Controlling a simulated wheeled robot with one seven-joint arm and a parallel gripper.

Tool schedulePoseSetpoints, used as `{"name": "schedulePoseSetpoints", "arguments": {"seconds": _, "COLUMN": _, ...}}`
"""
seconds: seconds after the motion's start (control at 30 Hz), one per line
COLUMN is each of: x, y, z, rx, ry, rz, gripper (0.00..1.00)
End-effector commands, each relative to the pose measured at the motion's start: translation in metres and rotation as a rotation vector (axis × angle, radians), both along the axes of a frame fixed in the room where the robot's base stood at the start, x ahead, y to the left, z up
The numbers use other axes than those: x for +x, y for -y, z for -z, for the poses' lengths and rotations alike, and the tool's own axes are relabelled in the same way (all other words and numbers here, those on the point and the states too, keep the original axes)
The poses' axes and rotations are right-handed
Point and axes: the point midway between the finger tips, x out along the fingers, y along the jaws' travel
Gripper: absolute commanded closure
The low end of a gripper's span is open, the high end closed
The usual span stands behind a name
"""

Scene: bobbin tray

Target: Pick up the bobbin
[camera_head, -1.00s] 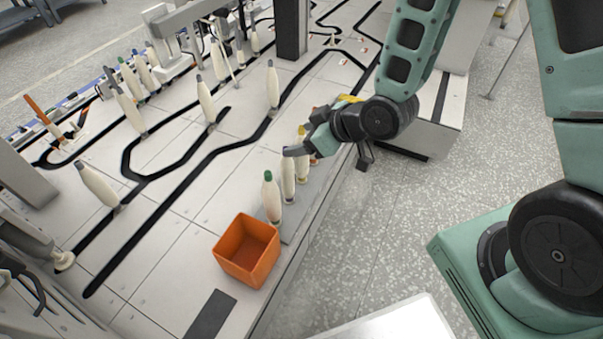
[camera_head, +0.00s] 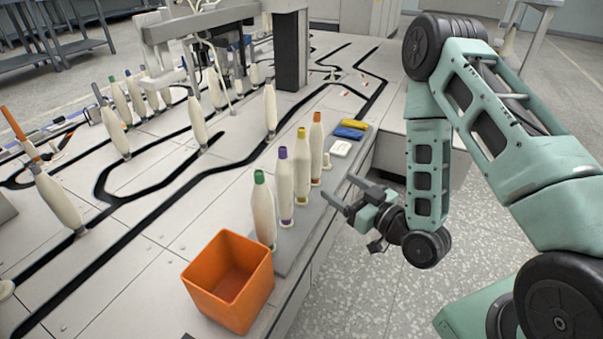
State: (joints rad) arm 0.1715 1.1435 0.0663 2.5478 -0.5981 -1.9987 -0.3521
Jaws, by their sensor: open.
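Several cream bobbins stand upright in a row on a grey strip (camera_head: 290,245) along the table's near right edge. From front to back they are a green-topped bobbin (camera_head: 263,212), a purple-topped bobbin (camera_head: 285,188), a yellow-topped bobbin (camera_head: 302,168) and an orange-topped bobbin (camera_head: 316,148). My gripper (camera_head: 340,195) is open and empty to the right of this row, apart from the bobbins, with its fingers pointing left toward them. Which bobbin the task means cannot be told from the view.
An orange open box (camera_head: 228,282), seemingly empty, stands in front of the row. Blue (camera_head: 348,131), yellow (camera_head: 355,124) and white (camera_head: 341,148) items lie behind it. More bobbins stand along the black tracks at left. A dark post (camera_head: 291,50) rises at the back.

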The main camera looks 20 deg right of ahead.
Motion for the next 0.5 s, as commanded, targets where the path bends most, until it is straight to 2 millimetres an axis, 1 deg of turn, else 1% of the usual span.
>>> {"name": "schedulePoseSetpoints", "arguments": {"seconds": 0.03, "x": 0.004, "y": -0.004, "z": 0.003, "rx": -0.003, "ry": 0.007, "rz": -0.006, "gripper": 0.31}}
{"name": "schedulePoseSetpoints", "arguments": {"seconds": 0.1, "x": 0.009, "y": -0.007, "z": 0.001, "rx": 0.001, "ry": 0.011, "rz": -0.004, "gripper": 0.31}}
{"name": "schedulePoseSetpoints", "arguments": {"seconds": 0.23, "x": 0.022, "y": -0.012, "z": 0.004, "rx": -0.003, "ry": 0.01, "rz": -0.007, "gripper": 0.31}}
{"name": "schedulePoseSetpoints", "arguments": {"seconds": 0.37, "x": 0.034, "y": -0.017, "z": 0.002, "rx": 0.004, "ry": 0.014, "rz": -0.002, "gripper": 0.31}}
{"name": "schedulePoseSetpoints", "arguments": {"seconds": 0.4, "x": 0.043, "y": -0.019, "z": -0.001, "rx": 0.005, "ry": 0.015, "rz": 0.001, "gripper": 0.31}}
{"name": "schedulePoseSetpoints", "arguments": {"seconds": 0.5, "x": 0.063, "y": -0.027, "z": -0.001, "rx": 0.006, "ry": 0.014, "rz": 0.002, "gripper": 0.31}}
